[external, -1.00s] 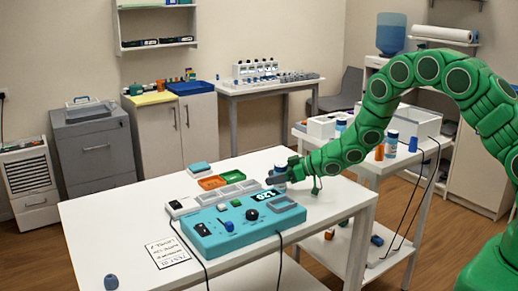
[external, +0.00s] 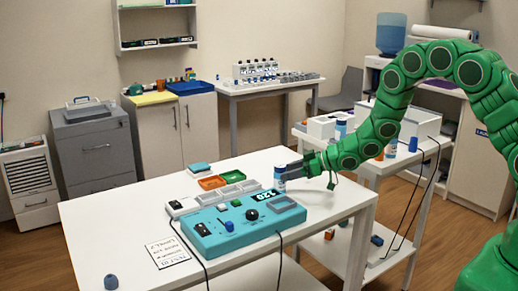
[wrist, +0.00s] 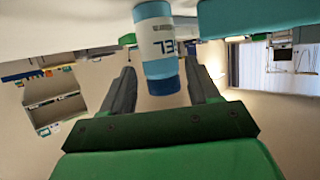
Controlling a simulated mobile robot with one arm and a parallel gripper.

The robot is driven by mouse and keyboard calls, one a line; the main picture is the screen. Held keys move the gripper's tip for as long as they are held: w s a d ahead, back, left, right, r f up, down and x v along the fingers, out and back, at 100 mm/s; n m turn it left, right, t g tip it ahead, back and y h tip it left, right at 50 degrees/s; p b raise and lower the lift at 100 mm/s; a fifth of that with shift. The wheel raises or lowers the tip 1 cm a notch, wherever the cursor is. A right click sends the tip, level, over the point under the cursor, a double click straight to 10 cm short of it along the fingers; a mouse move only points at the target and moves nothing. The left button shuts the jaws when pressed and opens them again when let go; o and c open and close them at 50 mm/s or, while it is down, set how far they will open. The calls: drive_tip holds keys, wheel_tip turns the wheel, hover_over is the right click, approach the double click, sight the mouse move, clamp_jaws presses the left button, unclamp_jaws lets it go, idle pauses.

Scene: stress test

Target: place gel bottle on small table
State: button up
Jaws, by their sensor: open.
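The gel bottle (external: 280,179), white with blue bands, stands upright on the white table (external: 110,220), just behind the teal device. In the wrist view, which looks upside down, the gel bottle (wrist: 157,45) shows its label and blue cap, with the cap pointing down in the picture. My gripper (external: 288,170) is at the bottle's right side, near its top. In the wrist view my gripper (wrist: 159,68) is open, with one dark finger on each side of the bottle and visible gaps between.
The teal device (external: 235,225) with cables fills the table's middle. Orange and green trays (external: 232,177) lie behind it. A paper sheet (external: 168,252) and a small blue-grey object (external: 111,282) lie toward the front left. A white cart (external: 372,168) with boxes and bottles stands behind right.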

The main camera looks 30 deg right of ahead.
drive_tip(key=v, duration=0.6)
drive_tip(key=shift+s+d, duration=0.2)
drive_tip(key=shift+s, duration=0.05)
